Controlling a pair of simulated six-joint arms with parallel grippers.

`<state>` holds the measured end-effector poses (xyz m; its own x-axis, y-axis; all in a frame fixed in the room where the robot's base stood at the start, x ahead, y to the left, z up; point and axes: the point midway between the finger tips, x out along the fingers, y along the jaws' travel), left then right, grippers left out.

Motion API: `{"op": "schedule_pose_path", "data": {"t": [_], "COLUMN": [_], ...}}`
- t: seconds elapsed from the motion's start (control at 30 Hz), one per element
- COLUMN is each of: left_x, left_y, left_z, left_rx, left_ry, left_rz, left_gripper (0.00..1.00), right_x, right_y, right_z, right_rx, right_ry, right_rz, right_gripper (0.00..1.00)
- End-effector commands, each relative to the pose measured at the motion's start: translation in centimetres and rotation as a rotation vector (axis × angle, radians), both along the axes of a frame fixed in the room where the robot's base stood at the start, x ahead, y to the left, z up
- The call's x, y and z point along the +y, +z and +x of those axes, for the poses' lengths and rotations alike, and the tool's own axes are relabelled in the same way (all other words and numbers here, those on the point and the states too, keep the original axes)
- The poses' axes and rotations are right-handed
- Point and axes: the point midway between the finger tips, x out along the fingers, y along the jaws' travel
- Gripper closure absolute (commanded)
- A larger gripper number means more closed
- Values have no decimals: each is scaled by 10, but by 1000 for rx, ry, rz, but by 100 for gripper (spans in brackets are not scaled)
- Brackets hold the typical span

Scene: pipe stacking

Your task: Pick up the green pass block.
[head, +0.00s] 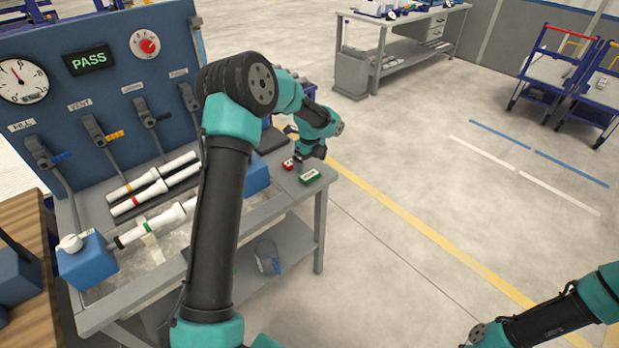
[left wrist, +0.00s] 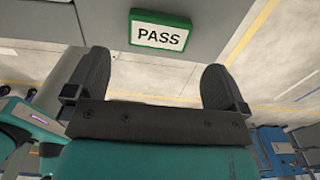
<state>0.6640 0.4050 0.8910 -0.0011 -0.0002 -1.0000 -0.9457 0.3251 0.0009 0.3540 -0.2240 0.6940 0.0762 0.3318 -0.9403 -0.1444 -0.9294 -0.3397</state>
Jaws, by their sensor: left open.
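The green pass block (head: 311,176) lies near the right end of the grey workbench in the head view. In the left wrist view the green block (left wrist: 160,31), with a white top reading PASS, is at the top centre, beyond my fingertips. My left gripper (left wrist: 157,78) is open, with nothing between its two dark fingers. In the head view my left gripper (head: 304,156) is close to the block, beside a red block (head: 288,164). My right arm shows at the lower right, but its gripper is out of frame.
A blue panel (head: 130,95) with gauges, levers and a PASS display stands at the back of the bench (head: 285,200). White pipes (head: 150,190) lie on the left part of the bench. A grey bucket (head: 267,256) sits on the lower shelf.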

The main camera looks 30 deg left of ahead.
Motion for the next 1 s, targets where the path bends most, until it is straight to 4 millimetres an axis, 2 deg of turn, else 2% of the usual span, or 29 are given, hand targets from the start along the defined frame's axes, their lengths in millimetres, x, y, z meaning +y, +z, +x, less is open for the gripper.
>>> {"op": "schedule_pose_path", "data": {"t": [0.1,0.53,0.83,1.0], "left_x": [1,1,1,2], "left_y": [-9,-15,-53,-62], "left_z": [0,0,-1,-1], "left_rx": [0,0,1,-3], "left_ry": [1,0,0,1], "left_rz": [0,0,0,1], "left_gripper": [0,0,0,0], "right_x": [0,0,0,0], "right_y": [0,0,0,0], "right_z": [0,0,0,0], "right_rx": [0,0,0,0], "right_ry": [0,0,0,0], "right_rz": [0,0,0,0], "right_gripper": [100,100,100,100]}}
